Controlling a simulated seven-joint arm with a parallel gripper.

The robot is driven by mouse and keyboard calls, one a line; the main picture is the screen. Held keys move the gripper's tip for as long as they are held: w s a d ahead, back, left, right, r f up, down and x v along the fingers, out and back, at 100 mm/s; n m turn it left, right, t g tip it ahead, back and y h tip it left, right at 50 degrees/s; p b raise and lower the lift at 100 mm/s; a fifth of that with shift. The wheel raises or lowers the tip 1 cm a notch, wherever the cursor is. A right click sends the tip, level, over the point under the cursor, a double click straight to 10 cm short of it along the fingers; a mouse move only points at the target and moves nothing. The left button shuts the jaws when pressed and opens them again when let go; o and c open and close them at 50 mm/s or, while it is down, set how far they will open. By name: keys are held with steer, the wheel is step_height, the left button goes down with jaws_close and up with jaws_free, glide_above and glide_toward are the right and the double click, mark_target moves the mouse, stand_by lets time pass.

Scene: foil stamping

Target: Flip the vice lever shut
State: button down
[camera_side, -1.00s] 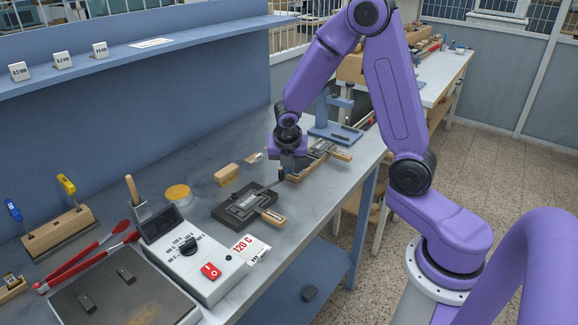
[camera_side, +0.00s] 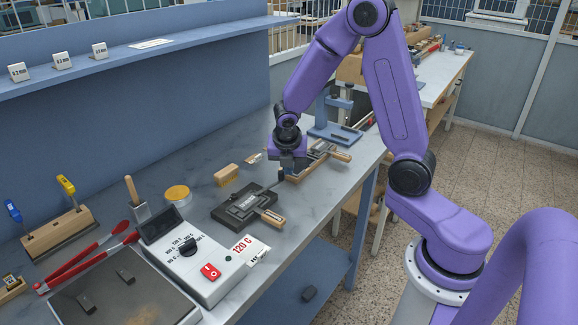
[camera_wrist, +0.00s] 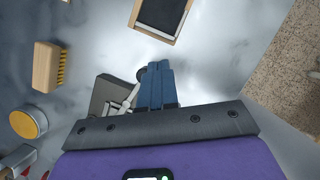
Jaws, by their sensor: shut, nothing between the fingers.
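The vice (camera_side: 240,206) is a dark grey block on the bench, left of my gripper in the side view. It is partly visible in the wrist view (camera_wrist: 105,97). Its lever has a dark ball knob (camera_side: 281,175), which sticks up at the vice's far right end. In the wrist view the knob (camera_wrist: 141,74) is beside my fingertips; I cannot tell whether they touch. My gripper (camera_side: 282,168) points down and is shut and empty; its blue fingers (camera_wrist: 157,82) hide part of the vice and lever in the wrist view.
A wooden-handled piece (camera_side: 272,217) lies at the vice's near right side. A heater box (camera_side: 205,262) stands in front. A brush (camera_side: 227,174) and a yellow-lidded tin (camera_side: 178,193) lie behind. A wood-framed tray (camera_side: 312,165) sits beyond my gripper.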

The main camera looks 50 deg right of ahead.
steer(key=shift+s, duration=0.1)
steer(key=s, duration=0.4)
steer(key=shift+a, duration=0.1)
steer(key=s+r, duration=0.3)
steer(key=r, duration=0.6)
steer(key=shift+s+r, duration=0.2)
steer(key=shift+s, duration=0.05)
steer(key=shift+a, duration=0.1)
